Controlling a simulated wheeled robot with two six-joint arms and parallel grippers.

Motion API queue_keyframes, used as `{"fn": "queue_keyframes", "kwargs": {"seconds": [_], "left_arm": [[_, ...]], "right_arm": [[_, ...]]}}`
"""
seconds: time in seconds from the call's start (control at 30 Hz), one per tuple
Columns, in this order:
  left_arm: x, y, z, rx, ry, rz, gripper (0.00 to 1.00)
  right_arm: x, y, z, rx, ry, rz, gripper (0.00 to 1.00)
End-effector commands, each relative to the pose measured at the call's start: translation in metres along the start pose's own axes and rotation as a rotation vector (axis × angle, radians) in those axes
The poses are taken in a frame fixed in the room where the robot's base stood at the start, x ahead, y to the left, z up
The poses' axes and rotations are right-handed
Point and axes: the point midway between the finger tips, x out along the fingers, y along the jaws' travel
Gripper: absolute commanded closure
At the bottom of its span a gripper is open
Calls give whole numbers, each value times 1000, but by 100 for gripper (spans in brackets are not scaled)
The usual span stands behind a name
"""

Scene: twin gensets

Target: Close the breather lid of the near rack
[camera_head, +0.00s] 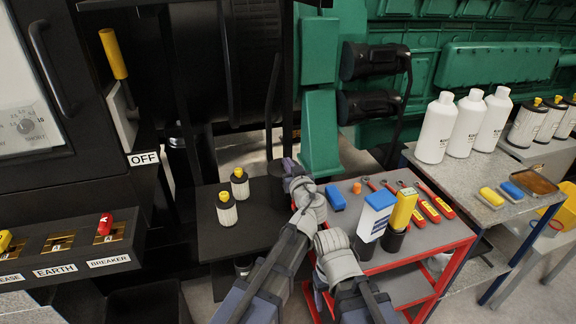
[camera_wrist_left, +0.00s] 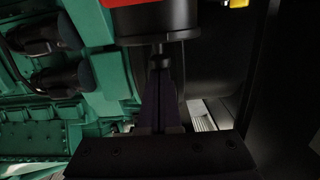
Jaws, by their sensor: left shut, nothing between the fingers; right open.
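The near rack is a black shelf (camera_head: 215,240) left of the red cart. My left gripper is shut and empty. In the left wrist view its fingers (camera_wrist_left: 160,95) point at a small black knob (camera_wrist_left: 160,60) under a dark part with a red face. My right gripper (camera_head: 328,240) is low beside the cart, its fingers hard to make out.
The red cart (camera_head: 455,239) holds a blue-and-white box, a yellow box and red-handled tools close to my right arm. White bottles (camera_head: 466,123) stand on a grey table at right. A black switch cabinet (camera_head: 40,90) stands at left, the green engine (camera_head: 480,70) behind.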

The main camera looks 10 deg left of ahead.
Motion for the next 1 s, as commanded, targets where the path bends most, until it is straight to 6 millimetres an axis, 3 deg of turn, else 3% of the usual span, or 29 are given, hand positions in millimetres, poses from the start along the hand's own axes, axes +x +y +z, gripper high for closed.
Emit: {"fn": "queue_keyframes", "kwargs": {"seconds": [0.03, 0.67, 1.0], "left_arm": [[-3, -1, 7, -17, -16, -1, 100], [-5, -3, 8, -16, -16, -4, 100], [-4, -8, -21, -6, -4, -4, 100]], "right_arm": [[4, 0, 0, 0, 0, 0, 30], [4, 0, 0, 0, 0, 0, 30], [-22, 2, 1, 0, 0, 0, 30]]}}
